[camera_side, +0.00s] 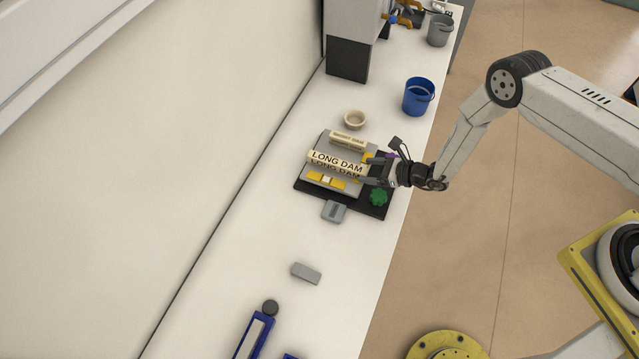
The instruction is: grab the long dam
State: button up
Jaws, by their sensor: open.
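The long dam (337,162) is a cream bar with "LONG DAM" printed on its faces. It lies across a grey slab on a black mat (374,210) on the bench. My gripper (372,170) is open at the right end of the long dam, with its fingers pointing left. From this one view I cannot tell whether the fingers touch the bar or stand on both sides of it.
A shorter cream bar (348,139) lies just behind, and yellow pieces (326,180) lie in front. A green item (378,197) sits on the mat below my gripper. A cream bowl (355,119) and blue bucket (418,96) stand behind. The front bench is mostly clear around a grey block (306,273).

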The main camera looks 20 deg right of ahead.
aim_at(360, 170)
jog(key=shift+x, duration=2.25)
grip_shut()
